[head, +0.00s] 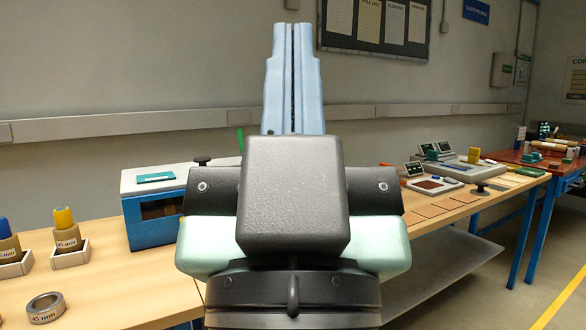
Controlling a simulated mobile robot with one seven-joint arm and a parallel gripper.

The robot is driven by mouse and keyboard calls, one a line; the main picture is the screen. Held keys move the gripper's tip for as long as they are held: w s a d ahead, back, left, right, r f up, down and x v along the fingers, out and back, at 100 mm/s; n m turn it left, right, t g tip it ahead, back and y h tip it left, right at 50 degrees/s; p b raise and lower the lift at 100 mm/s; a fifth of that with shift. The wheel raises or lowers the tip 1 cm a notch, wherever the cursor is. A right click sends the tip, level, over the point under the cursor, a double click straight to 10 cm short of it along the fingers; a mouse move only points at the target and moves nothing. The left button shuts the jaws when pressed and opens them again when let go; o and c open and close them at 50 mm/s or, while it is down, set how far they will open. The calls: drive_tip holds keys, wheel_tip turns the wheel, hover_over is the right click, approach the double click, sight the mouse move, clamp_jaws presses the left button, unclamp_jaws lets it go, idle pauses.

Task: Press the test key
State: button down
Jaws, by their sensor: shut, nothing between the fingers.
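My gripper (293,30) fills the middle of the head view. Its two pale blue fingers point away from me and lie together, shut and empty. I cannot pick out a test key. A grey device (462,169) with small dark displays (413,168) stands on the bench at the right. A blue box (155,228) with a light grey top and a green plate (156,177) stands on the bench at the left. My gripper body and wrist hide the middle of the bench and part of the blue box.
Cylinders with a yellow top (64,218) and a blue top (5,227) stand in white trays at the left. A metal ring (46,306) lies in front. Brown squares (425,211) and a black knob (480,186) are on the right. A red-topped table (508,156) stands beyond.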

wheel_tip(320, 180, up, 17)
drive_tip(key=p, duration=1.4)
drive_tip(key=shift+a, duration=0.15)
